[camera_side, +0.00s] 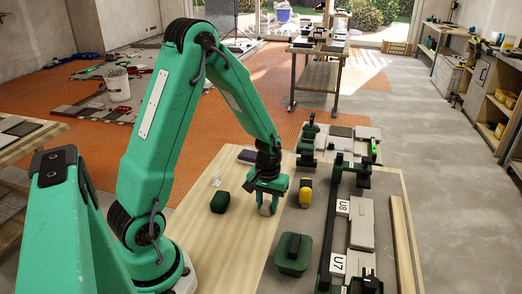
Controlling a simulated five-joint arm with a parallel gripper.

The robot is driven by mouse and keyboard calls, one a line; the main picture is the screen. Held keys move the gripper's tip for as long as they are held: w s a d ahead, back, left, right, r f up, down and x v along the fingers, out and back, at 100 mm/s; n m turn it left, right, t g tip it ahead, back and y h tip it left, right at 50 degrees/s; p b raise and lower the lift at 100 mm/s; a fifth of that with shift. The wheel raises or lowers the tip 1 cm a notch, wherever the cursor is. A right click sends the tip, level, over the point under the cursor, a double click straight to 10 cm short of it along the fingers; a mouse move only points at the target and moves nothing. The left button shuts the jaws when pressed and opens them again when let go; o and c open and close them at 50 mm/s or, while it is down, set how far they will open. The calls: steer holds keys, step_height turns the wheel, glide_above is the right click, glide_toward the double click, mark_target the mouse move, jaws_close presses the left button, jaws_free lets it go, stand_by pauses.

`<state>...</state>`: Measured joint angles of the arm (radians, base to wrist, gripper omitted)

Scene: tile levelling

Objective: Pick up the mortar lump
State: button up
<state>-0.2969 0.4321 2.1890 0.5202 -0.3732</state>
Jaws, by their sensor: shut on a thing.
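My gripper (268,200) points down over the wooden table (238,262) and is shut on a pale grey lump, the mortar lump (266,210). The lump shows between and just below the green jaws. Its upper part is hidden by the jaws. I cannot tell whether its underside touches the table.
A dark green block (220,202) lies left of my gripper and a yellow-and-black item (305,192) right of it. A green box (292,258) stands nearer the camera. Farther right are a dark rail fixture (328,245) and tiles (361,225). Bare wood lies front left.

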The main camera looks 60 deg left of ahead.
mark_target(268, 203)
steer(key=shift+r, duration=0.15)
steer(key=shift+r, duration=0.8)
step_height(268, 203, up, 2)
steer(key=shift+w+r, duration=0.1)
steer(key=s+d+r, duration=0.3)
steer(key=d+r, duration=0.4)
steer(key=d, duration=0.4)
steer(key=shift+d, duration=0.15)
